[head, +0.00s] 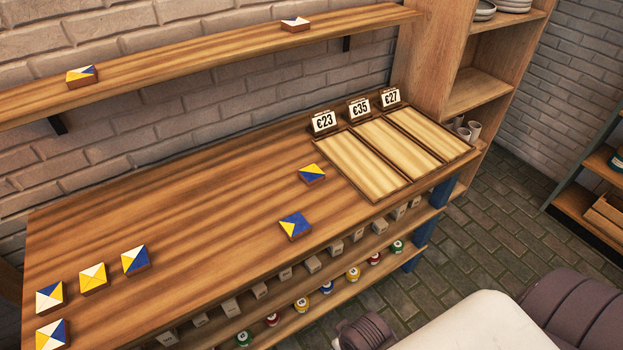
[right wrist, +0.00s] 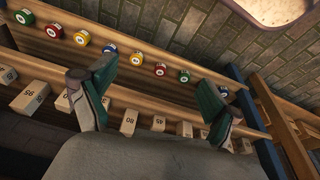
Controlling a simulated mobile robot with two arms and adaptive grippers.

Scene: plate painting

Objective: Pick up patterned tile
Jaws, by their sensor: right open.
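Several patterned tiles with triangle designs in blue, yellow and white lie on the wooden table. One tile (head: 312,173) is near the price trays and another tile (head: 295,226) is by the front edge. A blue, yellow and white tile (head: 135,260), a yellow and white tile (head: 93,279) and two more tiles (head: 50,297) (head: 52,333) are at the left. My right gripper (right wrist: 158,105) is open and empty in the right wrist view, with the table's lower shelves beyond it. No tile shows in that view. My left gripper is not seen.
Two more tiles (head: 82,76) (head: 295,24) sit on the wall shelf (head: 190,53). Three light wooden trays (head: 360,170) with price signs (head: 324,122) fill the table's right end. Numbered blocks (right wrist: 128,122) and coloured paint pots (right wrist: 136,58) line the lower shelves.

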